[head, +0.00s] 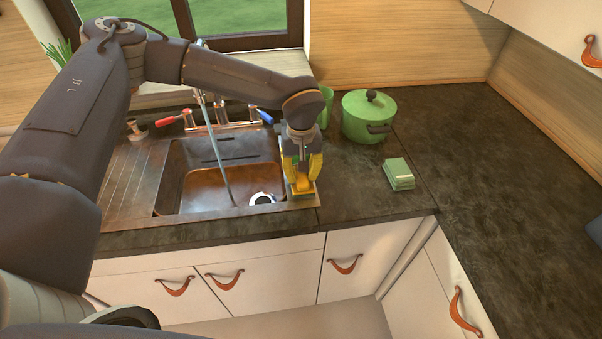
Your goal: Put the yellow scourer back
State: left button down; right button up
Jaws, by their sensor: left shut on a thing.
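My left gripper (303,172) points down at the right rim of the sink and is shut on the yellow scourer (303,190). The scourer shows low between the fingertips, close to the counter by the sink's front right corner. I cannot tell whether it touches the surface. The sink (193,205) is a brown metal basin to the left of the gripper. A green block that looks like a stack of sponges (398,173) lies on the counter to the right. My right gripper is not in view.
A green lidded pot (368,115) stands behind and right of the gripper, with a green cup (325,106) beside it. The tall tap (217,140) rises over the sink. Red and blue handles (264,116) lie behind it. The dark counter (470,180) at right is mostly clear.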

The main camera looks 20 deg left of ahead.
pick_arm(q)
jog(key=c, duration=1.2)
grip_release()
jog(key=shift+f, duration=0.2)
jog(key=shift+o, duration=0.2)
jog(key=shift+f, duration=0.1)
notch_tip(320, 180, up, 17)
jog(key=shift+w+a, duration=0.1)
